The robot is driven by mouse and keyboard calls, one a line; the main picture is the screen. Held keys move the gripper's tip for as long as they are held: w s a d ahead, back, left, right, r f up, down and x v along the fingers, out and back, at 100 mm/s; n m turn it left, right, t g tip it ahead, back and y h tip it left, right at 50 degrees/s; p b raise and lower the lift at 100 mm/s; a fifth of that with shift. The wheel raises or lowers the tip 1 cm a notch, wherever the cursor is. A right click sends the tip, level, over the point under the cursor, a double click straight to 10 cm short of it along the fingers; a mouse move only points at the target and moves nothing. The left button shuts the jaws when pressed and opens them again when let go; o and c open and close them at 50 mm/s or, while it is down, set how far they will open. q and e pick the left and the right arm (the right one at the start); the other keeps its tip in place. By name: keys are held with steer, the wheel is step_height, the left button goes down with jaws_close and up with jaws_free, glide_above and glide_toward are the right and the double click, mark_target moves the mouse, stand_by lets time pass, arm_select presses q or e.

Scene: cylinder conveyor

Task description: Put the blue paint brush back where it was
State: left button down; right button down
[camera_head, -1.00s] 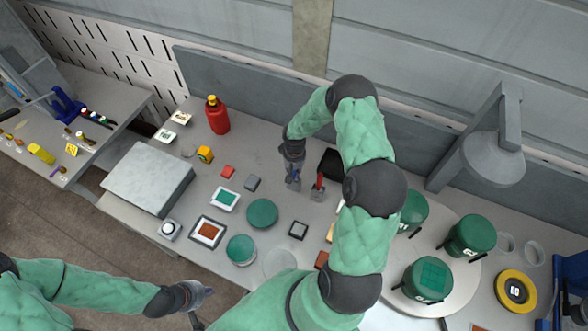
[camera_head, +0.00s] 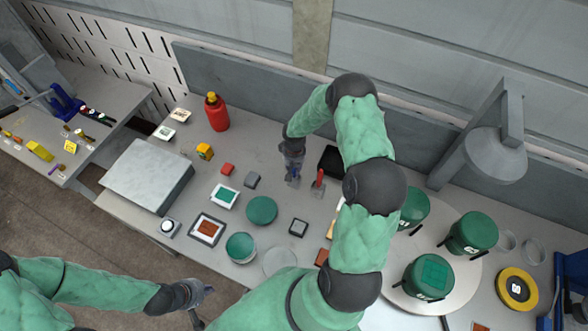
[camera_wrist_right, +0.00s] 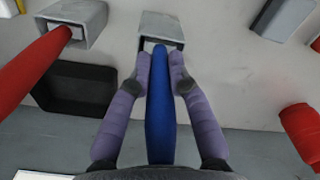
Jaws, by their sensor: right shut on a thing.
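The blue paint brush (camera_wrist_right: 160,110) is between the fingers of my right gripper (camera_wrist_right: 159,68), which is shut on its handle. Its far end is at the opening of a small grey holder (camera_wrist_right: 161,28) in the right wrist view. How deep it sits in the holder cannot be told. In the head view my right gripper (camera_head: 293,172) is over the back middle of the table and hides most of the brush. My left gripper (camera_head: 203,291) is empty at the front left, off the table; its finger opening is too small to judge.
A red-handled brush (camera_head: 319,178) stands in a similar holder just right of my right gripper. A black tray (camera_wrist_right: 75,88) lies close by. A red bottle (camera_head: 216,112) stands to the left, and green canisters (camera_head: 471,234) stand to the right.

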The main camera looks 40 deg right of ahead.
steer(key=shift+f, duration=0.15)
steer(key=c, duration=1.1)
jaws_free()
step_height(320, 180, up, 12)
steer(key=shift+s, duration=0.1)
